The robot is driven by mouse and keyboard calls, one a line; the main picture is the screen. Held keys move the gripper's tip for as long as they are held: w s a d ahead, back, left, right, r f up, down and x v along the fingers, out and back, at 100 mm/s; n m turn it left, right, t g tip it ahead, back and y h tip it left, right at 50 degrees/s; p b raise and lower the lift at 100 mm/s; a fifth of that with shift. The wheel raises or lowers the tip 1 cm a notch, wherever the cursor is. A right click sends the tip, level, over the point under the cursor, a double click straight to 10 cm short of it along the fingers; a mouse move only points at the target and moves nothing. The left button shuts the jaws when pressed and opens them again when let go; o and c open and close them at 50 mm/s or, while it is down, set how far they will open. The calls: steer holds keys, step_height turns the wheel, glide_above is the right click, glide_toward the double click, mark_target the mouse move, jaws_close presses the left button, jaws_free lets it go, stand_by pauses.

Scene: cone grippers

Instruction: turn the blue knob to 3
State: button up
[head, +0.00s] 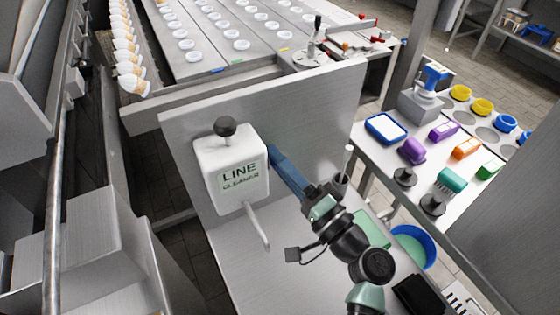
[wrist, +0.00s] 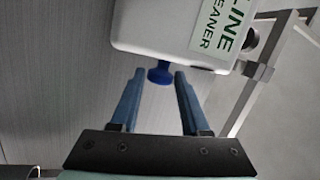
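The blue knob (wrist: 160,75) shows in the wrist view on the side of the white LINE CLEANER box (wrist: 165,32). The knob sits in the picture between my two blue fingertips, with a gap on each side. My gripper (wrist: 160,72) is open with nothing held. I cannot tell how far the tips reach around the knob. In the head view the box (head: 222,160) is on a grey panel, and my gripper (head: 272,150) is at its right side; the knob is hidden there. No dial numbers or pointer on the knob can be read.
A black knob (head: 225,127) tops the box, and a grey spout (head: 257,225) sticks out below it. The grey panel (head: 320,110) stands behind the box. A side table at right holds a blue-rimmed tray (head: 386,128) and several coloured items. A blue bucket (head: 428,240) stands below.

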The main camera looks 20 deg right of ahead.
jaws_close()
steer(key=shift+r+p, duration=0.15)
steer(key=shift+p, duration=0.35)
